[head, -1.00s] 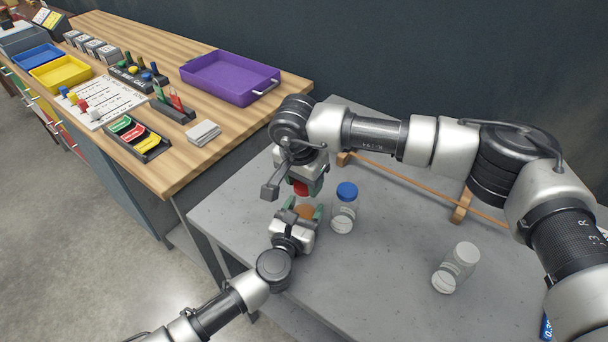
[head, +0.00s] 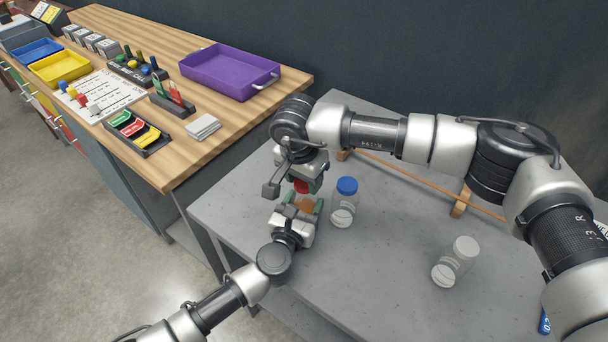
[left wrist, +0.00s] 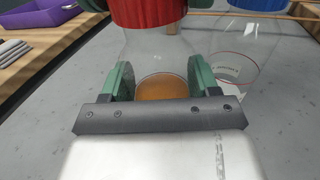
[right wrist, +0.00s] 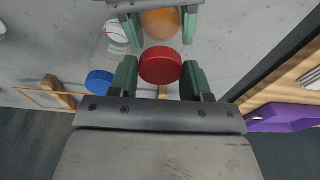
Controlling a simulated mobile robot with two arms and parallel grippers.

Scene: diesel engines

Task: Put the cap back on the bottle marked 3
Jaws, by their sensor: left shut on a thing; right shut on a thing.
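My left gripper (head: 306,207) is shut on a clear bottle (left wrist: 155,52) with amber contents (left wrist: 162,88); its fingers are on either side of it. My right gripper (right wrist: 160,78) is shut on a red ribbed cap (right wrist: 160,63). The cap also shows in the head view (head: 302,187) and at the top of the left wrist view (left wrist: 148,12), just over the bottle's top. I cannot tell whether cap and bottle touch. No number is readable on the held bottle, as the grippers hide much of it.
A blue-capped bottle (head: 345,203) stands close to the right of the grippers on the grey table (head: 390,270). A white-capped bottle (head: 456,263) stands farther right. A wooden rail (head: 400,178) runs behind. The wooden bench (head: 190,170) with a purple tray (head: 228,75) is at left.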

